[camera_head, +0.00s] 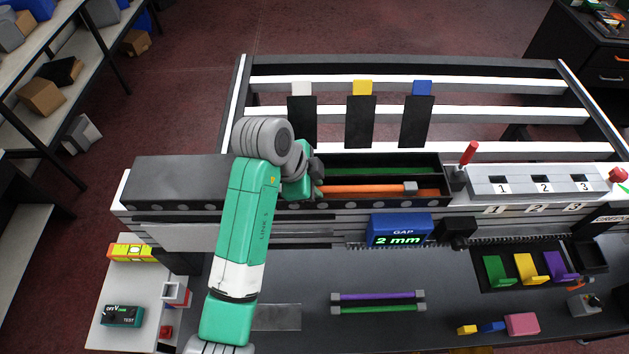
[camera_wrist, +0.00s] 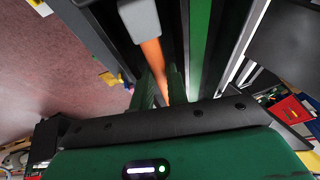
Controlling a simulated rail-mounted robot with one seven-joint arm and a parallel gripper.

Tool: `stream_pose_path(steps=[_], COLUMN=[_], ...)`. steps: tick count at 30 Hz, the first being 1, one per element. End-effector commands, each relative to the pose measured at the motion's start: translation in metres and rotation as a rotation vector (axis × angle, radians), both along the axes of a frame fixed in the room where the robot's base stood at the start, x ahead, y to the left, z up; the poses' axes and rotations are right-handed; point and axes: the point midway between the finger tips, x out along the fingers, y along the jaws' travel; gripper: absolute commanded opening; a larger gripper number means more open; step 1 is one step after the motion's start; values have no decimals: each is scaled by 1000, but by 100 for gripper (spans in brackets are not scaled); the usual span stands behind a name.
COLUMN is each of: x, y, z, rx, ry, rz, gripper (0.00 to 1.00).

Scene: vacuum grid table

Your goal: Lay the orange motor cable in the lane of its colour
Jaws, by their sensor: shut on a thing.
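The orange motor cable (camera_head: 362,188) runs left to right at the black trough (camera_head: 448,178), with a grey connector on its right end. In the wrist view the cable (camera_wrist: 153,55) passes between the two green fingers, its grey connector at the top. My gripper (camera_head: 316,188) is shut on the cable near its left part; the fingers also show in the wrist view (camera_wrist: 160,88). I cannot tell whether the cable touches the trough floor. A green lane (camera_head: 390,171) runs behind it, also in the wrist view (camera_wrist: 199,45). The cable's left end is hidden, and no orange lane shows.
A grey cover (camera_head: 175,178) lies left of the trough. A red lever (camera_head: 468,152) and a numbered block (camera_head: 540,180) stand right. A purple cable (camera_head: 378,296) and green cable (camera_head: 378,309) lie on the front table. A "GAP 2 mm" display (camera_head: 400,230) is below the trough.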

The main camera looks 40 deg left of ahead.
Motion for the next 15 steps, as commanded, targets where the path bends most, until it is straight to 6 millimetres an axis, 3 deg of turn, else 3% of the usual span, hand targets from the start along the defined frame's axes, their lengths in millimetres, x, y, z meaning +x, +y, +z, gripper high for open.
stream_pose_path(steps=[15], x=[0], y=[0], z=[-10], rx=[0], ry=[-2], rz=[-2], gripper=[0])
